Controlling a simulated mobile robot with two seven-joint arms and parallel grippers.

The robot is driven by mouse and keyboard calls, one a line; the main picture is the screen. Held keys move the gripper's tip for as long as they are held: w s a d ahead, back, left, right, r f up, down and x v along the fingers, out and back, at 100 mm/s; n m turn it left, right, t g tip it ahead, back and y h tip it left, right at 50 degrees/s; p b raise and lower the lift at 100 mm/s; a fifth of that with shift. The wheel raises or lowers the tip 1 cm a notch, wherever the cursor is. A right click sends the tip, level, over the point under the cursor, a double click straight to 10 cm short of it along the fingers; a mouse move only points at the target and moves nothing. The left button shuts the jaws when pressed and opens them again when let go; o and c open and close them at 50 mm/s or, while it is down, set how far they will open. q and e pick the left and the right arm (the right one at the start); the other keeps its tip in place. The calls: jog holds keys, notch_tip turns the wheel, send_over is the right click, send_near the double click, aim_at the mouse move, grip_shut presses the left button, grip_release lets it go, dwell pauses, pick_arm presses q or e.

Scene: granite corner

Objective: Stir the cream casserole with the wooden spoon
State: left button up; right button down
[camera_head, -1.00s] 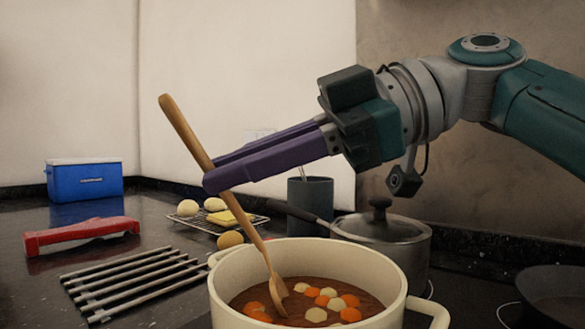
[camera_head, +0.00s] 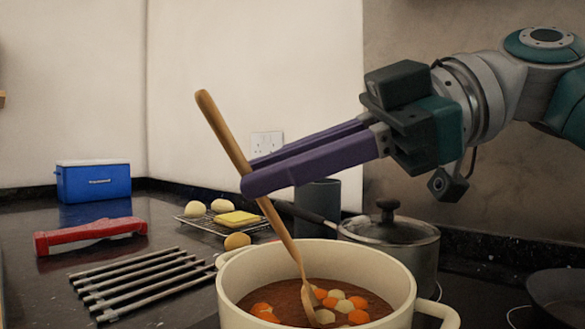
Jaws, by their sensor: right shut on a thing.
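The cream casserole (camera_head: 233,297) stands at the bottom centre, holding brown stew with orange and pale chunks. My right gripper (camera_head: 252,175) comes in from the right above the pot, its purple fingers shut on the wooden spoon (camera_head: 222,130) around the middle of its handle. The spoon is tilted, its handle end up to the left and its lower end in the stew. The tip of its bowl is hidden in the stew. My left gripper is not in view.
A lidded saucepan (camera_head: 400,255) stands close behind the casserole, with a dark grey canister (camera_head: 318,200) beside it. A rack (camera_head: 196,228) holds rolls and a yellow slice. A slatted metal trivet (camera_head: 140,281), red object (camera_head: 90,236) and blue box (camera_head: 93,182) lie left. A dark pan (camera_head: 560,293) sits right.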

jog(key=s+a+r+p, duration=0.1)
jog(key=s+r+p, duration=0.1)
jog(key=r+p, duration=0.4)
jog(key=s+a+r+p, duration=0.2)
jog(key=r+p, duration=0.4)
jog(key=r, duration=0.2)
jog(key=shift+s+a+r, duration=0.25)
jog(key=shift+s+r, duration=0.05)
jog(key=shift+s, duration=0.05)
dwell(0.3)
dwell(0.4)
